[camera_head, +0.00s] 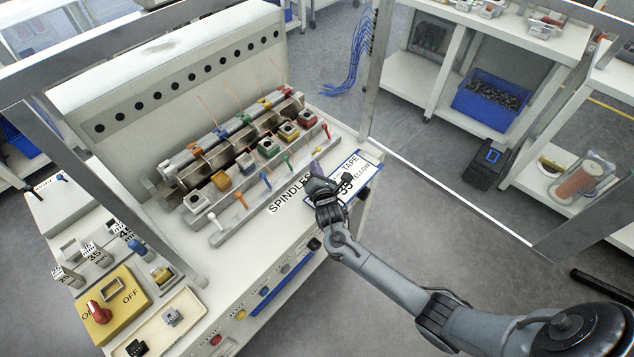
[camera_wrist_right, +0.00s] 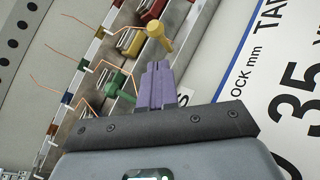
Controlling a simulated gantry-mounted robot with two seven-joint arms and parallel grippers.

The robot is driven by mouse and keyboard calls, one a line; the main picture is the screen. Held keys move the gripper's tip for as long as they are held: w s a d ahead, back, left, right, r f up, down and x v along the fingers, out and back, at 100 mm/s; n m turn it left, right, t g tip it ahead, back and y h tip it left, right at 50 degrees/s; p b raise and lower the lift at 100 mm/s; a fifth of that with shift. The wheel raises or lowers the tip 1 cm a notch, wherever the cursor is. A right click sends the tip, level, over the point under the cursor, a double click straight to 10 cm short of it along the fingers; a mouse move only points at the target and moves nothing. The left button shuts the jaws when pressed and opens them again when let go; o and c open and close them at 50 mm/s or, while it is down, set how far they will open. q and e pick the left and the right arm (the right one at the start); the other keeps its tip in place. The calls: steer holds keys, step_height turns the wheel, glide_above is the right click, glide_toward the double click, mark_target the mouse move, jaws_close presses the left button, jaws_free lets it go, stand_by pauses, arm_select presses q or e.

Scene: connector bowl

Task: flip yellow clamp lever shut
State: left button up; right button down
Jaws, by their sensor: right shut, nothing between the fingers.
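The yellow clamp lever (camera_wrist_right: 159,42) stands out from the front rail, with its rounded end toward the camera in the right wrist view. My right gripper (camera_wrist_right: 152,72) has purple fingers pressed together with nothing between them. Its tips are right beside the end of the yellow lever; I cannot tell whether they touch. In the head view my right gripper (camera_head: 316,168) is at the right end of the rail, over the label area. A green lever (camera_wrist_right: 119,84) is to the left of the fingers. My left gripper is not in view.
More levers line the front rail, including blue (camera_head: 266,181), orange (camera_head: 241,200) and white (camera_head: 213,218); a red lever (camera_head: 326,130) is at the far end. Coloured connector blocks (camera_head: 268,147) sit behind them. A yellow switch box (camera_head: 115,305) stands at the front left.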

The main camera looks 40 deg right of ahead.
mark_target(316, 151)
steer(key=shift+w+d+r, duration=0.3)
steer(key=shift+w+d, duration=0.05)
steer(key=shift+d, duration=0.2)
steer(key=shift+w+d+r, duration=0.3)
steer(key=shift+d, duration=0.2)
